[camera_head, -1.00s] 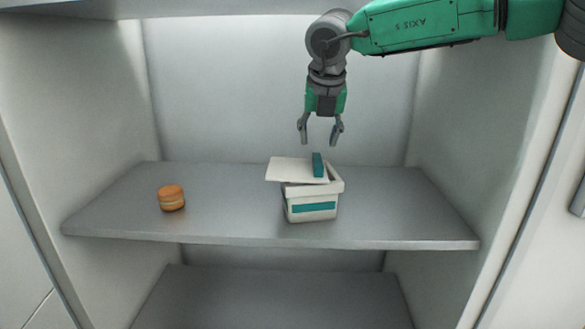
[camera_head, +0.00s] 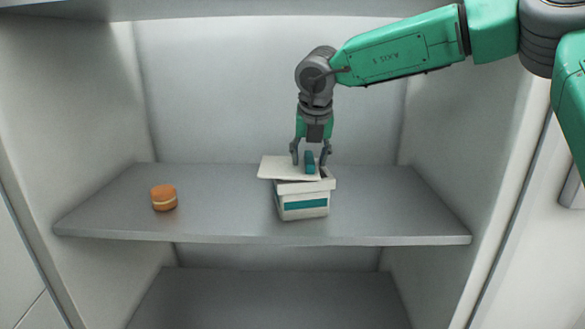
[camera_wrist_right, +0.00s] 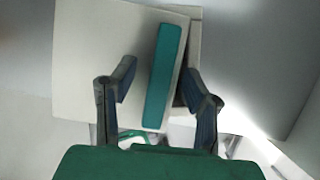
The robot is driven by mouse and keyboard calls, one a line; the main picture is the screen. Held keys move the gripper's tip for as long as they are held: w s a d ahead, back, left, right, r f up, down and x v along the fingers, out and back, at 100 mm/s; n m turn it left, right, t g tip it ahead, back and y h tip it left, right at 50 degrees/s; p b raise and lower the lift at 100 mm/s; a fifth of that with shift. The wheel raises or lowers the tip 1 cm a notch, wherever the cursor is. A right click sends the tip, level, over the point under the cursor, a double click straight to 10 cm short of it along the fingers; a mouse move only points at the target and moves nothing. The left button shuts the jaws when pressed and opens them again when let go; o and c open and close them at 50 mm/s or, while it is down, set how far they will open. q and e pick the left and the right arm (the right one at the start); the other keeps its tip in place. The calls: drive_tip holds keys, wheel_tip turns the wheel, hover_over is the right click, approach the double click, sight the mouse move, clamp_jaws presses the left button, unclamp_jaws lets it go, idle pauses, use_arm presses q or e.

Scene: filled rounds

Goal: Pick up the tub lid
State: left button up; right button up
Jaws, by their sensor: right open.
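The tub lid (camera_head: 275,168) is a white flat plate with a teal bar handle (camera_head: 310,162). It lies askew on top of the white tub (camera_head: 303,205), sticking out past the tub's left side, and a dark gap into the tub shows at the right. My right gripper (camera_head: 310,162) points down with its fingers on either side of the handle. In the right wrist view the lid (camera_wrist_right: 90,60) and handle (camera_wrist_right: 163,75) lie between the open fingers (camera_wrist_right: 155,85), with space to each side. My left gripper is not in view.
The tub stands on a grey shelf (camera_head: 220,215) inside a white cabinet. An orange and cream macaron-like round (camera_head: 164,197) sits on the shelf at the left. The shelf between them is clear. Cabinet walls rise at both sides, and another shelf (camera_head: 270,300) lies below.

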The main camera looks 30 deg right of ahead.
drive_tip(key=shift+f, duration=0.15)
clamp_jaws()
